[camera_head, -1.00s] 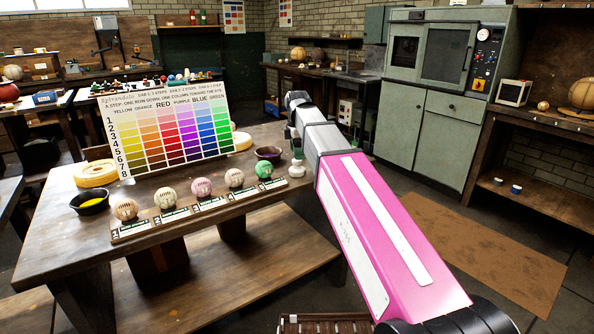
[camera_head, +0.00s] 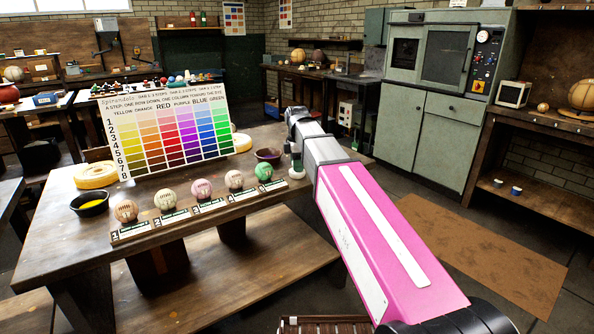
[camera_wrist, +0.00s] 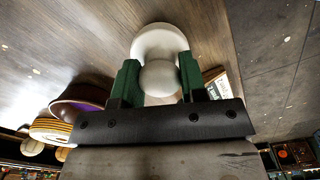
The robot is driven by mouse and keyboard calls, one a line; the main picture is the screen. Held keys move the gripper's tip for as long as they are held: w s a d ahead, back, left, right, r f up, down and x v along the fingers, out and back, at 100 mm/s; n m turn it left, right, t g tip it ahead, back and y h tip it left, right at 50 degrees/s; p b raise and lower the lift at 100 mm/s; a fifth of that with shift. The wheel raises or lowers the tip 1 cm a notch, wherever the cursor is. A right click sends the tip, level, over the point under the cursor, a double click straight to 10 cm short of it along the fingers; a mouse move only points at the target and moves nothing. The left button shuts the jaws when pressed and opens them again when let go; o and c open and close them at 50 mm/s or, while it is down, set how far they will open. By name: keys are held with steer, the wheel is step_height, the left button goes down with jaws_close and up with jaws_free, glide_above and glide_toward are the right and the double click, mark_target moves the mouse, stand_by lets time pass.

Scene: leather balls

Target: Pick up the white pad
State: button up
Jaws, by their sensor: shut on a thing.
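The white pad (camera_wrist: 160,40) has a broad round head and a smaller round knob. In the wrist view, the green fingers of my gripper (camera_wrist: 159,76) are shut on it, one on each side of the knob. In the head view the pad (camera_head: 296,171) is a small white shape at the right end of the table, beside the row of balls. My gripper (camera_head: 296,151) is just above it, small and partly hidden by the arm. I cannot tell whether the pad touches the tabletop.
Several leather balls, among them a green one (camera_head: 264,172), stand on a labelled rack left of the pad. A purple-lined bowl (camera_head: 268,154) is close behind. A colour chart (camera_head: 170,130) stands farther back. The wooden table (camera_head: 60,225) has bare room at its front left.

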steer(key=shift+r, duration=0.15)
steer(key=shift+r, duration=0.55)
step_height(320, 180, up, 2)
steer(key=shift+r, duration=0.15)
steer(key=s+a+r, duration=0.7)
steer(key=s+a, duration=0.1)
steer(key=shift+s+r, duration=0.2)
steer(key=shift+s, duration=0.1)
